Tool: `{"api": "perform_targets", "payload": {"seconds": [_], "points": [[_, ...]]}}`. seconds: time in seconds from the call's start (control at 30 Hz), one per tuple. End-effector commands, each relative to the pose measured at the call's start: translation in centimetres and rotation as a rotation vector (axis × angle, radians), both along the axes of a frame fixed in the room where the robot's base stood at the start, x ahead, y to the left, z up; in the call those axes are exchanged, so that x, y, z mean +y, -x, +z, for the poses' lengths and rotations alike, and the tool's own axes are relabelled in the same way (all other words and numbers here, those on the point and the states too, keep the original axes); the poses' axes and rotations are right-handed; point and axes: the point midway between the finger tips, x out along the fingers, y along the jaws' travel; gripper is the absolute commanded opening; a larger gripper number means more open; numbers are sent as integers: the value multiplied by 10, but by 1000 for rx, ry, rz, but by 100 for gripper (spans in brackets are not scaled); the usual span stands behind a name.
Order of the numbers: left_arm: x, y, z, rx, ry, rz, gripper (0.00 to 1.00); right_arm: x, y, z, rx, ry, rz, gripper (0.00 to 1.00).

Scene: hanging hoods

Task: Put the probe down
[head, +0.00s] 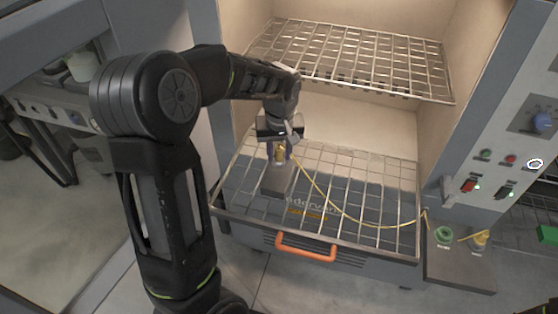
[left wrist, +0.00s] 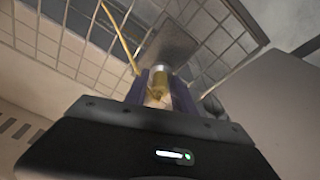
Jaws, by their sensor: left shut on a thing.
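The probe (head: 280,154) is a small brass-coloured piece with a thin yellow cable trailing from it. My left gripper (head: 280,150) is shut on it, pointing down inside the open cabinet, above the lower wire rack (head: 352,190). In the left wrist view the brass probe (left wrist: 159,83) sits between the two dark purple fingers (left wrist: 162,90). A grey metal block (head: 277,181) stands on the rack directly under the probe; it also shows in the wrist view (left wrist: 178,45). I cannot tell whether the probe touches the block. My right gripper is not in view.
An upper wire rack (head: 350,55) spans the cabinet above. The yellow cable (head: 345,212) sags across the lower rack to the right. An orange handle (head: 305,247) is at the front. A side shelf (head: 460,268) holds a green and a yellow fitting. The lower rack's right side is clear except for the cable.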

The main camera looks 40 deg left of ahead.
Motion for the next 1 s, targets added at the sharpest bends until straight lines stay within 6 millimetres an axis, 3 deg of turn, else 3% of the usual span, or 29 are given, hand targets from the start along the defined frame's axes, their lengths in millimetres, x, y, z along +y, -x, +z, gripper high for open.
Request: {"api": "perform_targets", "payload": {"seconds": [0.2, 0.5, 0.87, 0.9, 1.0], "points": [[0, 0, -3, 1, 0, 0, 0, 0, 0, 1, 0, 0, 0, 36], [0, 1, -37, 1, 1, 1, 0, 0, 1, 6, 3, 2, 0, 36], [0, 0, -42, -1, 1, 1, 0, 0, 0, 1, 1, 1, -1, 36], [0, 0, -40, -1, 1, 1, 33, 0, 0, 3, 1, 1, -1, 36], [0, 0, -40, -1, 1, 1, 42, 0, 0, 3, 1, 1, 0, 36]]}}
